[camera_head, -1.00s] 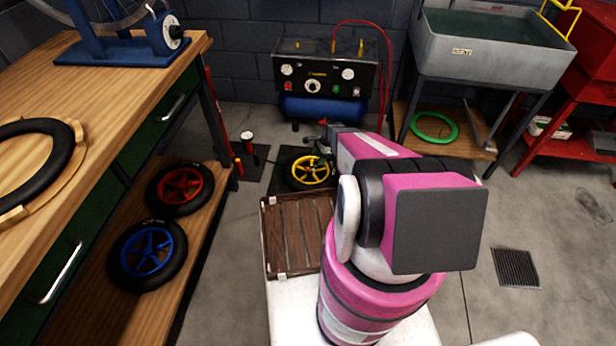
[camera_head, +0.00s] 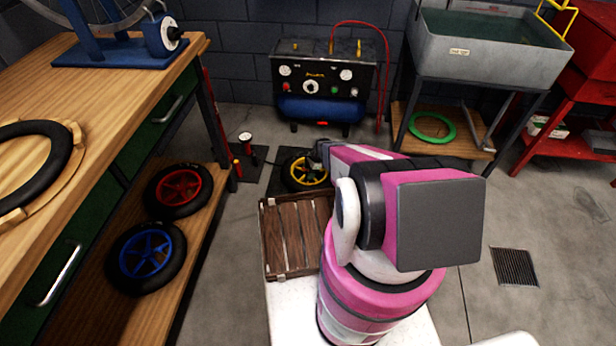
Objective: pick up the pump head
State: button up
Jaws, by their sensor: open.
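My gripper (camera_head: 321,153) is at the far end of my pink arm, low over the yellow-rimmed wheel (camera_head: 304,171). Only a small dark part of it shows past the arm, and it is open. I cannot make out the pump head; it may be hidden by my gripper or arm. A red floor pump (camera_head: 237,166) with a round white gauge (camera_head: 246,137) stands on a dark base left of the wheel.
A wooden slatted crate (camera_head: 297,237) is in front of the wheel. The wooden workbench (camera_head: 120,100) runs along the left, with red- and blue-rimmed wheels on its lower shelf. A compressor (camera_head: 328,85) stands behind, a grey sink (camera_head: 490,52) back right.

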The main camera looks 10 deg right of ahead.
jog(key=shift+a+f, duration=0.25)
jog(key=shift+f, duration=0.4)
jog(key=shift+c, duration=0.3)
jog(key=c, duration=1.1)
jog(key=shift+r, duration=0.2)
